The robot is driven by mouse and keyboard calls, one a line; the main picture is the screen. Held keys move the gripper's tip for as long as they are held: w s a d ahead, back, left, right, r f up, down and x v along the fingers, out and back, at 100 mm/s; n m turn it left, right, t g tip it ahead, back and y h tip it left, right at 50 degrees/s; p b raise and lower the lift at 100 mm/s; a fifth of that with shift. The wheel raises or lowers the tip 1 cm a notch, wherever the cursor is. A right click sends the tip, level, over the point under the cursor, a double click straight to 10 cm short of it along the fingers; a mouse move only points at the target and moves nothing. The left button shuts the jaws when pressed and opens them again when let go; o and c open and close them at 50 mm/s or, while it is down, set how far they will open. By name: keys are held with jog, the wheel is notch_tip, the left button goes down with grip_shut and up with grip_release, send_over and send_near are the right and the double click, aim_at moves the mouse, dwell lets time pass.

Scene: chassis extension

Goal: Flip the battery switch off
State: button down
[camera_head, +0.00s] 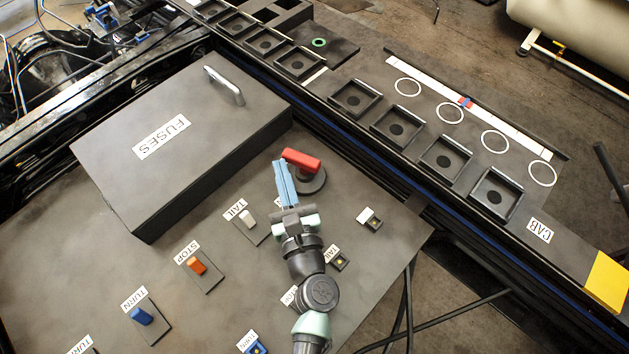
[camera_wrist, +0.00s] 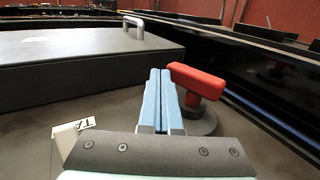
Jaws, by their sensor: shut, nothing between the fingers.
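The battery switch is a red bar handle (camera_head: 301,160) on a round dark base (camera_head: 313,182), on the panel just right of the fuse box. In the wrist view the red handle (camera_wrist: 198,80) stands on a short red stem above its round base (camera_wrist: 200,122). My gripper (camera_head: 280,166) has blue fingers that are shut and empty. The fingertips are just left of the red handle's left end. In the wrist view the shut fingers (camera_wrist: 160,75) lie close beside the handle's left end; I cannot tell whether they touch it.
A dark box marked FUSES (camera_head: 160,137) with a metal handle (camera_head: 224,86) stands left of the switch. Toggles marked TAIL (camera_head: 246,217), STOP (camera_head: 196,265) and TURN (camera_head: 141,315) sit on the panel (camera_head: 95,275). A rail with square trays (camera_head: 398,127) runs along the right.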

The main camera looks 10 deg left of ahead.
jog(key=shift+w+a, duration=0.25)
jog(key=shift+w, duration=0.1)
jog(key=shift+w+a, duration=0.15)
jog(key=shift+w, duration=0.15)
jog(key=shift+s, duration=0.15)
dwell(0.5)
